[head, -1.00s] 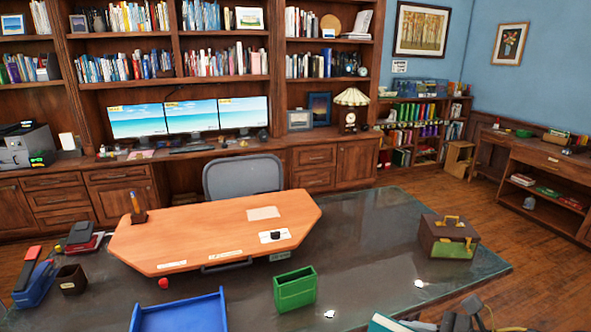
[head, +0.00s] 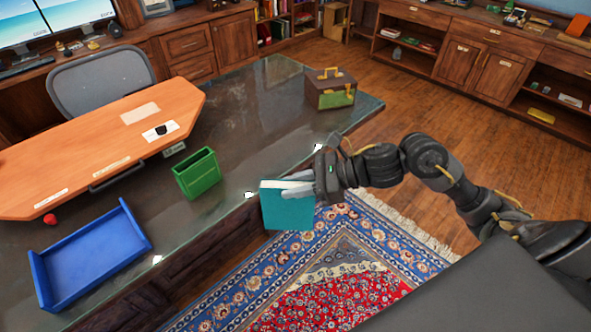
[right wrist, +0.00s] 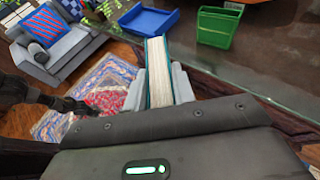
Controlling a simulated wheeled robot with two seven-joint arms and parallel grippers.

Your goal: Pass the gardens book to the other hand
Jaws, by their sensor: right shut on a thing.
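A teal book (head: 286,209), which I take for the gardens book though no title is readable, hangs upright just off the front edge of the dark desk in the head view. My right gripper (head: 299,188) is shut on it from the right. In the right wrist view the book (right wrist: 158,75) stands between the two grey fingers of my right gripper (right wrist: 160,90), with its pale page edges facing the camera. My left gripper is not in the head view, and I cannot make it out in the right wrist view.
The dark desk (head: 235,125) carries a blue tray (head: 95,262), a green bin (head: 197,175) and a brown box (head: 330,90) with a yellow handle. A patterned rug (head: 340,270) covers the floor in front. A grey sofa (right wrist: 60,55) shows in the right wrist view.

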